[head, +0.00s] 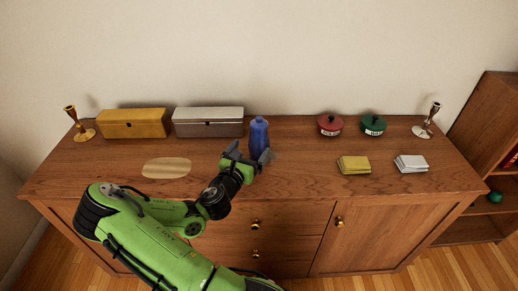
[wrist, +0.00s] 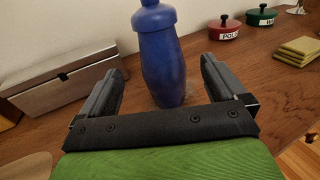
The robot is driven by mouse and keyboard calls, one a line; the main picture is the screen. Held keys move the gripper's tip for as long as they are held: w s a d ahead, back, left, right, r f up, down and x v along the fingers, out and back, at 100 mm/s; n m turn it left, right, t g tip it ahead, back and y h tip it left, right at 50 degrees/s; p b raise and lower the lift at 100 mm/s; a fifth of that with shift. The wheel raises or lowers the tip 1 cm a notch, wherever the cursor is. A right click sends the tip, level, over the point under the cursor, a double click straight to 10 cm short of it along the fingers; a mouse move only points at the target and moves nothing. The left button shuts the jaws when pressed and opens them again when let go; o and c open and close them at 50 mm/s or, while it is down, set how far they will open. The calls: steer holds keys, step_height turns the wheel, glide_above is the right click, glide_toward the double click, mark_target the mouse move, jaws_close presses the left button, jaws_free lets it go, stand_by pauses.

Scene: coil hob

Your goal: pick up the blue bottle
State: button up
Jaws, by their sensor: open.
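The blue bottle (head: 259,133) stands upright on the wooden sideboard, just right of the silver box. In the wrist view the blue bottle (wrist: 162,55) rises ahead of my gripper, between the lines of its two fingers; its top is near the upper frame edge. My gripper (head: 258,157) is at the near side of the bottle, low over the sideboard top. In the wrist view my gripper (wrist: 160,88) is open, with a finger on each side and nothing held. The bottle's lowest part is partly hidden behind the gripper in the head view.
A silver box (head: 208,122) and a gold box (head: 134,123) stand left of the bottle. A red pot (head: 330,124) and a green pot (head: 373,125) are to the right. Yellow (head: 353,165) and white stacks (head: 411,163) lie front right. An oval board (head: 167,168) lies front left.

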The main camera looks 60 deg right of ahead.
mark_target(261, 132)
steer(key=d, duration=1)
steer(key=shift+w, duration=0.4)
steer(key=shift+a, duration=0.1)
steer(key=c, duration=1.4)
